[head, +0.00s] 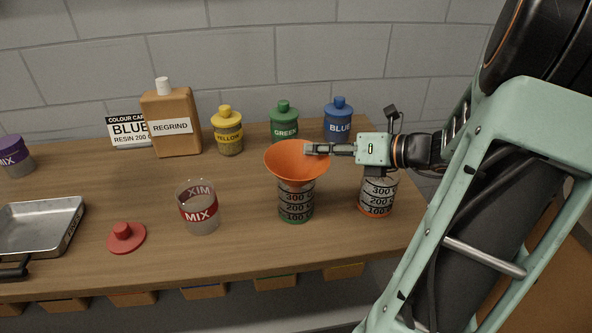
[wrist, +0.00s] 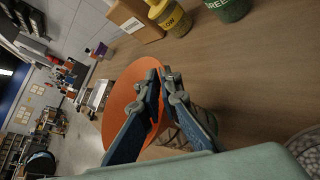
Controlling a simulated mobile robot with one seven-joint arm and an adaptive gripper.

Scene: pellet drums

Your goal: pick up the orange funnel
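The orange funnel (head: 290,165) sits wide end up at the mouth of a clear measuring cup (head: 296,208) with a green base. I cannot tell whether its spout touches the cup. My gripper (head: 312,149) reaches in from the right, with its fingers at the funnel's right rim. In the wrist view the funnel (wrist: 122,98) fills the middle, and the fingertips of my gripper (wrist: 163,76) are close together with the rim between them. The fingers hide part of the rim, and the spout is hidden.
A clear MIX cup (head: 201,222) and a red lid (head: 126,237) are to the left. Another measuring cup (head: 377,203) stands right, below my wrist. Yellow (head: 228,137), green (head: 284,122) and blue (head: 338,120) jars and a REGRIND bottle (head: 174,143) line the back. A metal tray (head: 62,206) is far left.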

